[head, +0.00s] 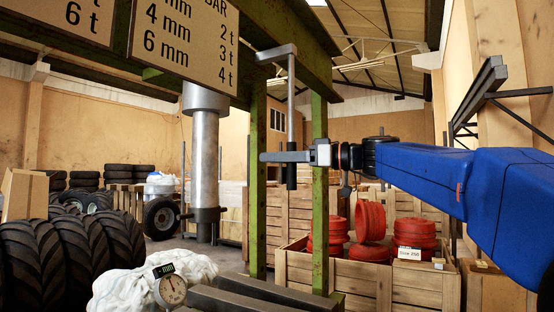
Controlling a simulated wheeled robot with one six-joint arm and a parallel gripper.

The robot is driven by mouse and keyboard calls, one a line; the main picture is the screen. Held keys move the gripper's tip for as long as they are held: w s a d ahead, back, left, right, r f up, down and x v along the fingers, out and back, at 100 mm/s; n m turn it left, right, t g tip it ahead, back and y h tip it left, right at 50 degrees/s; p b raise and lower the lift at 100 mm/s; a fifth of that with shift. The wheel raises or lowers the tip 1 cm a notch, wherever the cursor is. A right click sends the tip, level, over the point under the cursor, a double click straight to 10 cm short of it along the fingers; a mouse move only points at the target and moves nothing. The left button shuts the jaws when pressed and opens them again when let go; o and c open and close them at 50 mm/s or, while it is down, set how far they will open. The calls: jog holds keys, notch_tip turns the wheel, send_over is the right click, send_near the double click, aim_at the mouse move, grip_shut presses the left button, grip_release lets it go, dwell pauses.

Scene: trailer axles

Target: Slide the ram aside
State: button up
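The ram (205,150) is a grey steel cylinder hanging upright from the green press frame (259,190), left of the frame's near uprights. Its dark lower end has a small side fitting. A grey cranked lever (290,105) with a black grip (291,176) hangs from the frame's top beam, right of the ram. My gripper (272,156) reaches in from the right at the lever's lower part, just above the black grip. Its fingers point left toward the ram but are apart from it. The fingers overlap in this view, so their opening and any hold on the lever are unclear.
A dial gauge (172,289) stands by a white cloth bundle (130,286) and dark steel bars (262,291) at the front. Large tyres (60,250) fill the left. Red rings (371,221) sit in and around a wooden crate (350,280) at right. Signs hang from the beam.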

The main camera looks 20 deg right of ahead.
jog(key=shift+c, duration=0.6)
grip_shut()
jog(key=w+d, duration=1.7)
jog(key=shift+o, duration=0.6)
grip_release()
jog(key=shift+s+d, duration=0.1)
jog(key=shift+d, duration=0.05)
jog(key=v, duration=1.7)
jog(key=shift+d, duration=0.1)
